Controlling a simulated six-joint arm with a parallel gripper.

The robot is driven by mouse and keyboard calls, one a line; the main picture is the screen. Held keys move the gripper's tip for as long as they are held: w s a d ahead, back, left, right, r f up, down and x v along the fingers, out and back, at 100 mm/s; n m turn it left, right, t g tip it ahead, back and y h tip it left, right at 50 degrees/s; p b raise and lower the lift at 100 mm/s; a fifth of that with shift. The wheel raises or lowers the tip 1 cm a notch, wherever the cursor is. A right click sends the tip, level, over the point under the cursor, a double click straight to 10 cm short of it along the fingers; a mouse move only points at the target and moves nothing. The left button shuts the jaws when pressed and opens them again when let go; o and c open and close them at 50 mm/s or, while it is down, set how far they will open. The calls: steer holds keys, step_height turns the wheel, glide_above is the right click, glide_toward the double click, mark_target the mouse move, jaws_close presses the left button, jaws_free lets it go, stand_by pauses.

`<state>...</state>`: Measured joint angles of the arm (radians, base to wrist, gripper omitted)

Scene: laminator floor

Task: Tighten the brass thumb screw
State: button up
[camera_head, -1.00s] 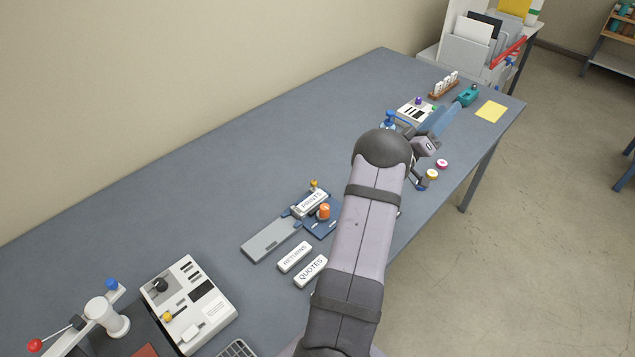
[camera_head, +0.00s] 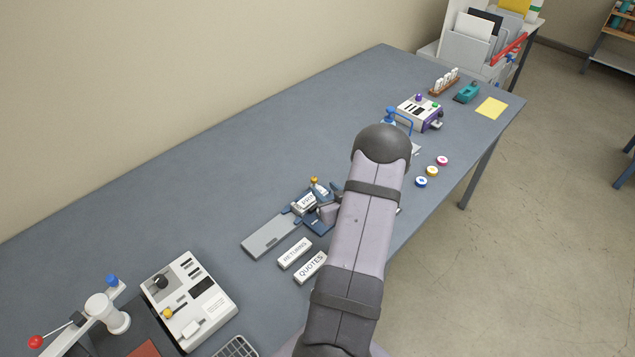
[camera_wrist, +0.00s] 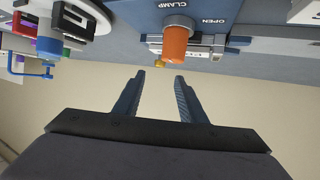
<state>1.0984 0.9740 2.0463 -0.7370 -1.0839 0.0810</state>
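A small brass-yellow knob (camera_head: 314,181), which looks like the thumb screw, stands at the back of a blue fixture (camera_head: 318,230) on the bench. In the wrist view a bit of yellow (camera_wrist: 157,64) shows just beyond my fingertips, partly hidden. My gripper (camera_head: 322,193) is over the fixture in the head view. In the wrist view its fingers (camera_wrist: 160,76) are apart with nothing between them. An orange knob (camera_wrist: 176,42) stands by the words CLAMP and OPEN, close to the fingertips; my gripper hides it in the head view. I see no contact with the brass knob.
A PRINTS block, partly hidden, lies on the fixture. A grey plate (camera_head: 270,238) and RETURNS (camera_head: 294,253) and QUOTES (camera_head: 309,268) blocks lie nearby. A cream machine (camera_head: 190,295) with another yellow knob (camera_head: 168,313) stands at front left. The bench's back middle is clear.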

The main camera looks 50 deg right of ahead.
mark_target(315, 179)
steer(key=shift+p+x, duration=0.45)
steer(key=shift+x, duration=0.4)
steer(key=shift+p+x, duration=0.9)
steer(key=shift+x, duration=1.9)
jaws_close()
